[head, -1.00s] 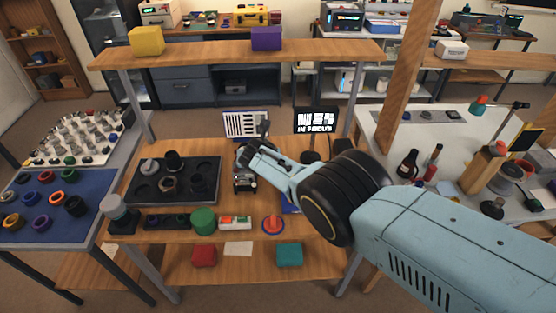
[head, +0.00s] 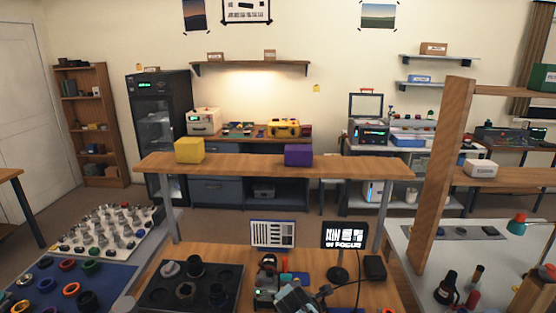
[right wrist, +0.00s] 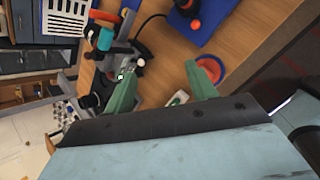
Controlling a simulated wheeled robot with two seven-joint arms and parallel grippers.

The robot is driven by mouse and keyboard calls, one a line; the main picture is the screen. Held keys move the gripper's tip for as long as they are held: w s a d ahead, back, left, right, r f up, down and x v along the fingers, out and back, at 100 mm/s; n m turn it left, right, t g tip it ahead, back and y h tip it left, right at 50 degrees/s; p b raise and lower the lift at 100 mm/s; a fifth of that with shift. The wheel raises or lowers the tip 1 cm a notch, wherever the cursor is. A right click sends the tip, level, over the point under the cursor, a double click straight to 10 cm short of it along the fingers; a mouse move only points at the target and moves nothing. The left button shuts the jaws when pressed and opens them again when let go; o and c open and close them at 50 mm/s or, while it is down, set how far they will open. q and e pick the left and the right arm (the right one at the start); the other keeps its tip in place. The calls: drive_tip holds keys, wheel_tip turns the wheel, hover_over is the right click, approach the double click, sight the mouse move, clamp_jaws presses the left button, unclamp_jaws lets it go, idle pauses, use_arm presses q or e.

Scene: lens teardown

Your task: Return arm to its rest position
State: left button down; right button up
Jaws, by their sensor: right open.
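My right gripper (right wrist: 160,78) shows in the right wrist view with its two green fingers spread apart and nothing between them. It is over the wooden workbench (right wrist: 165,45). A small dark device with a green light (right wrist: 118,76) is beside the left finger, and I cannot tell whether they touch. In the head view only a pale blue piece of my right arm shows at the bottom edge, by the same device (head: 265,277). The right gripper's fingers cannot be made out there. My left gripper is in neither view.
A dark tray (head: 228,302) with lens parts lies left of the device. A striped chart (head: 273,233) and a monitor reading "IN FOCUS" (head: 344,235) stand behind. A raised shelf (head: 245,164) crosses above the bench, and a wooden post (head: 442,180) rises at right.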

drive_tip(key=s+d+f+m+g, duration=0.1)
drive_tip(key=s+d+m, duration=0.55)
drive_tip(key=s, duration=0.35)
drive_tip(key=s+d+f+m+g, duration=0.1)
drive_tip(key=s+d+f+m, duration=0.1)
drive_tip(key=s+d+m, duration=0.5)
drive_tip(key=s+d+r+m+g, duration=0.15)
drive_tip(key=s+r+m, duration=0.35)
drive_tip(key=s, duration=0.6)
drive_tip(key=s+d+r+m, duration=0.2)
drive_tip(key=s+r+m, duration=0.35)
drive_tip(key=s, duration=0.55)
wheel_tip(320, 180, down, 35)
drive_tip(key=s+g+b, duration=0.2)
drive_tip(key=b, duration=0.8)
drive_tip(key=s+d+f+b, duration=0.1)
drive_tip(key=s+f+b, duration=0.3)
drive_tip(key=s+f, duration=0.4)
drive_tip(key=s+d+f+b, duration=0.2)
drive_tip(key=s+f+b, duration=0.2)
drive_tip(key=s+f, duration=0.4)
wheel_tip(320, 180, down, 6)
drive_tip(key=shift+s+f+n+g+y, duration=0.1)
drive_tip(key=shift+s+n+g+y, duration=0.2)
drive_tip(key=shift+g, duration=0.15)
